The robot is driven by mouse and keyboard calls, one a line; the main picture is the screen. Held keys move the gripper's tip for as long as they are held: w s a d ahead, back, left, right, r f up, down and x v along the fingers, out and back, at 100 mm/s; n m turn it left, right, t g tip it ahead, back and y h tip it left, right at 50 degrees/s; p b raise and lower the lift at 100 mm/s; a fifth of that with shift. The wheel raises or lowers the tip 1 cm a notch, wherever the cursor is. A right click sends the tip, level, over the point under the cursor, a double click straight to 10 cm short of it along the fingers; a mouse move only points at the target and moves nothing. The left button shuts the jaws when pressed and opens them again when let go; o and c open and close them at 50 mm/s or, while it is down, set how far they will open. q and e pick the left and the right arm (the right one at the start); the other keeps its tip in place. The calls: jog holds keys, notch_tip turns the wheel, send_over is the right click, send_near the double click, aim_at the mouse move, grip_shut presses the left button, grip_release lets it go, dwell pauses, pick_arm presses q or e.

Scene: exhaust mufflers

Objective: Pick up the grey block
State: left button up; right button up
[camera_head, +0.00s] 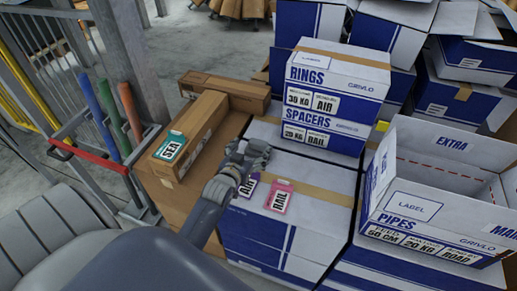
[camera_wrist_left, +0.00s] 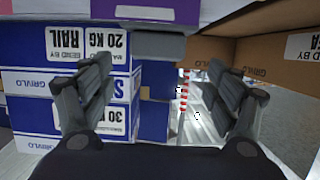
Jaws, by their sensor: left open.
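A dark grey block (camera_wrist_left: 158,46) shows in the left wrist view at the top middle, against the edge of a purple tag (camera_wrist_left: 150,14). In the head view my left gripper covers the place of the block, and I cannot make it out there. My left gripper (camera_head: 260,155) is over the carton top, just behind the purple AIR tag (camera_head: 246,186). In the left wrist view its fingers (camera_wrist_left: 160,80) are apart, one on each side of the block, with gaps on both sides. My right gripper is in neither view.
A pink RAIL tag (camera_head: 281,197) lies right of the purple one. A green SEA tag (camera_head: 170,146) lies on a brown box (camera_head: 195,133) to the left. The RINGS and SPACERS boxes (camera_head: 333,90) stand behind. An open PIPES box (camera_head: 445,195) is at right.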

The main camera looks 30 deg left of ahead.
aim_at(258, 143)
pick_arm(q)
jog(key=shift+d+x, duration=0.2)
jog(key=shift+x, duration=3.25)
jog(key=shift+f, duration=0.15)
jog(key=c, duration=1.2)
